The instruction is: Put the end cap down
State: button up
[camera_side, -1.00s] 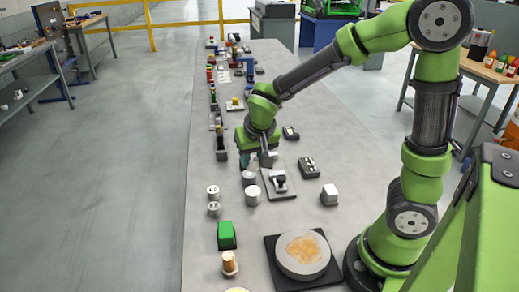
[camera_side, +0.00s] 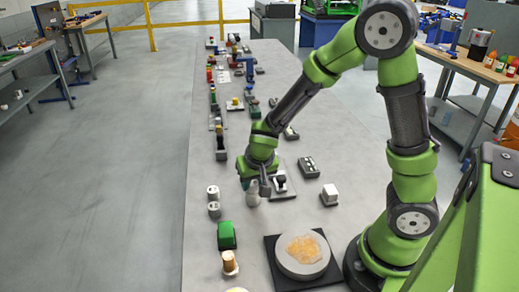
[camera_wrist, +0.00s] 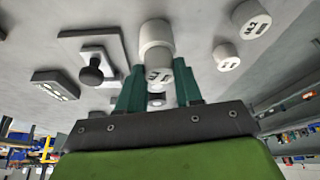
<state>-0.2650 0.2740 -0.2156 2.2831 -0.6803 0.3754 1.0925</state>
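The end cap (camera_wrist: 158,75) is a small grey cylinder with dark marks on its face. It sits between the two fingers of my gripper (camera_wrist: 160,82) in the wrist view, and the fingers lie close against both its sides. A wider white cylinder (camera_wrist: 155,35) is directly beyond the cap in that view; I cannot tell whether they touch. In the side view my gripper (camera_side: 257,186) points down just above a white cylinder (camera_side: 252,197), and the cap there is too small and hidden to make out.
Two marked pale cylinders (camera_side: 213,193) stand to the left. A dark plate with a black knob (camera_side: 280,184) lies close on the right. A green block (camera_side: 227,236) and a round disc on a black mat (camera_side: 302,254) are nearer the camera.

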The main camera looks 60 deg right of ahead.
jog(key=o, duration=0.4)
jog(key=shift+s+a+r, duration=0.1)
jog(key=shift+r, duration=0.5)
jog(key=s+a+r+n+t+y, duration=0.1)
jog(key=s+r, duration=0.3)
jog(key=r, duration=0.2)
jog(key=s+a+r+n+t+y, duration=0.1)
jog(key=s+a+r+y, duration=0.1)
jog(key=s+r, duration=0.2)
jog(key=s+a+r+t+y, duration=0.1)
jog(key=s+a+r, duration=0.1)
jog(key=s+r, duration=0.3)
notch_tip(320, 180, up, 3)
jog(key=shift+a+r+n+y, duration=0.1)
jog(key=shift+a+n+y, duration=0.05)
jog(key=shift+n+y, duration=0.2)
